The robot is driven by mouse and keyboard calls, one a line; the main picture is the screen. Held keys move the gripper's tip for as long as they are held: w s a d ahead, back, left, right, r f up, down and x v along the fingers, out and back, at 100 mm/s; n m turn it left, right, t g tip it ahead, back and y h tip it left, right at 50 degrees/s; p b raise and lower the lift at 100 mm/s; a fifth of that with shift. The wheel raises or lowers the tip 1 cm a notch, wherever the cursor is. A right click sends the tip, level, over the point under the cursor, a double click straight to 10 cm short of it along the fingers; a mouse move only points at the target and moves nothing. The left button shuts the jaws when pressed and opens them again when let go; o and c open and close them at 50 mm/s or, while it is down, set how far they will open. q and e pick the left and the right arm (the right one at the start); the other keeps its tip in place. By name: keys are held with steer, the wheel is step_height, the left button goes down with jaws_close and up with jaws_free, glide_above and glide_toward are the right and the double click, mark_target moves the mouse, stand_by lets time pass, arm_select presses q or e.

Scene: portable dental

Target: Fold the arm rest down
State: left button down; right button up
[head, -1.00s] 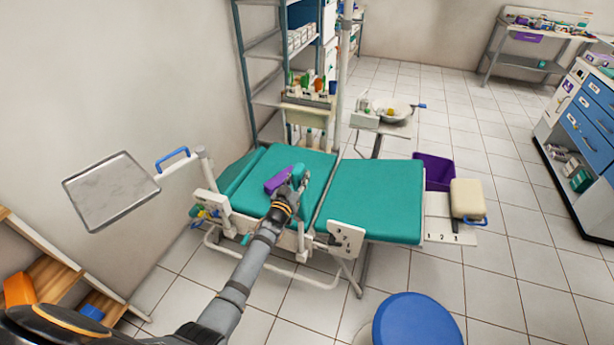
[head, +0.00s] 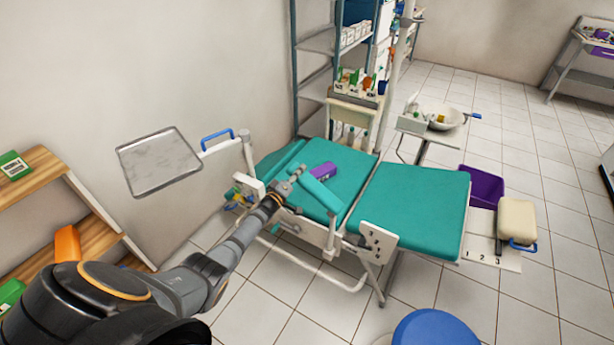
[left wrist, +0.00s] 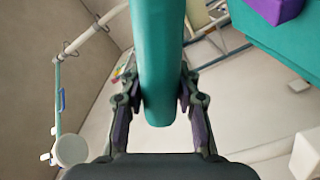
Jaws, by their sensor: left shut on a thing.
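The arm rest (head: 321,194) is a long teal pad at the near side of the teal dental chair (head: 415,205). It slants over the chair's seat, from my left gripper toward the lower right. My left gripper (head: 297,180) is shut on the pad near one end. In the left wrist view the arm rest (left wrist: 157,60) runs between the two fingers (left wrist: 157,108), one on each side. The pad's hinge is not clear. My right gripper is not in view.
A purple box (head: 323,170) lies on the seat just behind the arm rest. A metal tray (head: 158,162) stands out left of the chair. A blue stool (head: 430,328) is at the front. A purple bin (head: 482,186) is right of the chair.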

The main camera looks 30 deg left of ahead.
arm_select(q)
steer(key=a+f+n+b, duration=0.3)
steer(key=f+n+b, duration=0.3)
steer(key=f, duration=0.3)
steer(key=shift+a+f+b, duration=0.2)
steer(key=shift+b, duration=0.7)
steer(key=shift+f, duration=0.1)
steer(key=c, duration=1)
jaws_free()
steer(key=shift+o, duration=0.2)
steer(key=s, duration=1.2)
steer(key=shift+a, duration=0.15)
